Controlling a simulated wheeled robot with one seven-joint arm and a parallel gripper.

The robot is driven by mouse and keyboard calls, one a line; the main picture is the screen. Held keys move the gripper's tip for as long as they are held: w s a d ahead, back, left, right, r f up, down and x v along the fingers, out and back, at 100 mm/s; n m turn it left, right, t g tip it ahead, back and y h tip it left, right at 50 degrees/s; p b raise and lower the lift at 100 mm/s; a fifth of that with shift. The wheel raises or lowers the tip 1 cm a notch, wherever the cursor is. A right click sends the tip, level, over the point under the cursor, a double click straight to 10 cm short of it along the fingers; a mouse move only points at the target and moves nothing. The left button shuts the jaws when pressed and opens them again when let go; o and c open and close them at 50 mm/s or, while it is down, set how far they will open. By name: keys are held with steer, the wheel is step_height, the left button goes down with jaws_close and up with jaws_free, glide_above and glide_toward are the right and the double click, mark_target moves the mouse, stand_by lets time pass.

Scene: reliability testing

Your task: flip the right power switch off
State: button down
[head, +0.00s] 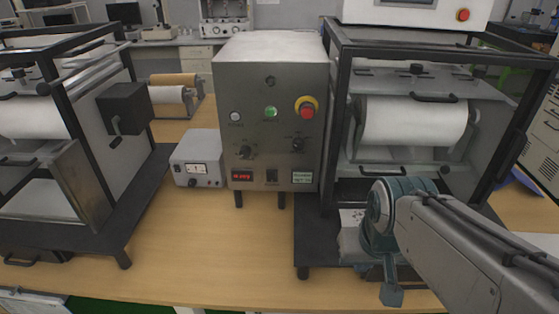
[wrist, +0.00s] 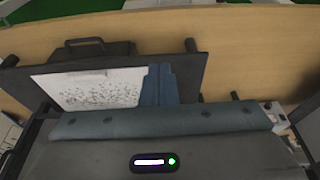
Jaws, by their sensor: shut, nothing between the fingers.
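A grey control box (head: 270,120) stands between two machines, facing me. Its front has a black rocker-like switch (head: 272,176) low in the middle, between a red display and a pale display. Two dark knobs, a green button and a red emergency stop (head: 307,107) sit above. I cannot tell which part is the right power switch, or its position. My gripper (head: 391,294) points down in front of the right machine, to the right of the box and apart from it. It is shut and empty.
The right framed machine (head: 335,130) with a white roll stands behind my arm. A similar left machine (head: 75,130) stands at the left. A small grey meter box (head: 197,155) sits left of the control box. The wooden table (head: 215,245) is clear in front.

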mark_target(272, 176)
steer(key=w+a+f+n+t, duration=0.1)
steer(key=w+a+f, duration=0.2)
steer(key=w, duration=0.2)
steer(key=w+a+f+n+t+y, duration=0.1)
steer(key=w+a+f+n, duration=0.1)
steer(key=w+a+f, duration=0.1)
steer(key=w+a+f+n+t, duration=0.1)
steer(key=w+a+f+t, duration=0.1)
steer(key=w, duration=0.5)
steer(key=shift+w+a+f+n+y, duration=0.1)
steer(key=shift+a+f+n+y, duration=0.15)
steer(key=shift+a, duration=0.35)
steer(key=shift+a+f+n+y, duration=0.15)
steer(key=shift+a+f, duration=0.2)
steer(key=shift+a, duration=0.2)
steer(key=w+a+f+n+t+h+b, duration=0.1)
steer(key=w+a+f+n+t+h, duration=0.25)
steer(key=w+f+n+t, duration=0.3)
steer(key=a+r+n+t, duration=0.1)
steer(key=n+t, duration=0.1)
steer(key=s+a+r+n+t, duration=0.1)
steer(key=a+n+t, duration=0.1)
steer(key=a+r+n+t+y, duration=0.1)
steer(key=n+t, duration=0.1)
steer(key=shift+s+a+r, duration=0.2)
steer(key=shift+s+r, duration=0.05)
steer(key=shift+s, duration=0.15)
